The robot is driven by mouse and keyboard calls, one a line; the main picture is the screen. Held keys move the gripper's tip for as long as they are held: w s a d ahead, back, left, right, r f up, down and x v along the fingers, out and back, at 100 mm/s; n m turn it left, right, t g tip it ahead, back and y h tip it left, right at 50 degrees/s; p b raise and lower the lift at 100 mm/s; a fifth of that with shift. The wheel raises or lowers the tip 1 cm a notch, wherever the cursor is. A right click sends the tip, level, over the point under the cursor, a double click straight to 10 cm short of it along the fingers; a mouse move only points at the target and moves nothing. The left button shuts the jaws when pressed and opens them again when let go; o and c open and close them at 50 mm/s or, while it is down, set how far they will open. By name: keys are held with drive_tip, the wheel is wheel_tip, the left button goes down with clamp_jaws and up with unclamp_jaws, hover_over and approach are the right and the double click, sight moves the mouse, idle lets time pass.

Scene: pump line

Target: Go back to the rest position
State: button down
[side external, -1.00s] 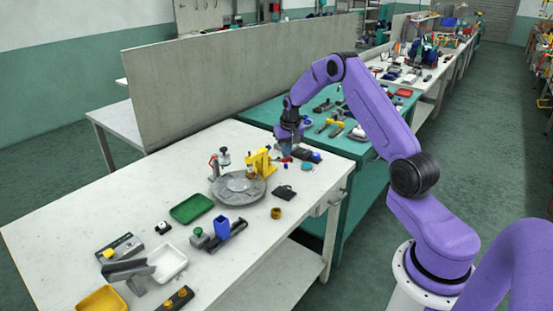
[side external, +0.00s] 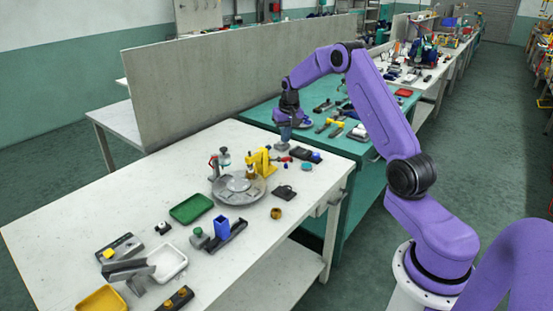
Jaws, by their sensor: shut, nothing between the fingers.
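My gripper (side external: 283,140) hangs pointing down at the far right part of the white table, near its border with the green table. It is shut and empty. It is behind the yellow press-like fixture (side external: 262,163) as seen here, and the small red and dark parts lie close to it. My purple arm reaches in from the right. The fingertips are small in this view, and I cannot tell their exact height above the table.
The white table (side external: 130,205) holds a round grey turntable (side external: 225,190), a green tray (side external: 191,208), a white tray (side external: 168,262), a yellow tray (side external: 102,299) and a blue block (side external: 221,227). A tall grey panel (side external: 230,80) stands behind. Tools lie on the green table (side external: 262,113).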

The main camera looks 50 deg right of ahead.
drive_tip(key=s+a+r+n, duration=0.3)
drive_tip(key=s+a, duration=0.1)
drive_tip(key=a, duration=0.5)
drive_tip(key=s+a+r+n+y, duration=0.1)
drive_tip(key=s+a+r+n, duration=0.15)
drive_tip(key=a, duration=0.75)
drive_tip(key=s+a+r+n, duration=0.2)
drive_tip(key=s+a+n, duration=0.15)
drive_tip(key=a, duration=0.55)
drive_tip(key=s+a+r+n+g, duration=0.15)
drive_tip(key=s+a+n, duration=0.4)
drive_tip(key=s, duration=0.85)
drive_tip(key=s+n, duration=0.4)
drive_tip(key=s, duration=1.2)
drive_tip(key=shift+s, duration=0.35)
drive_tip(key=shift+d, duration=0.1)
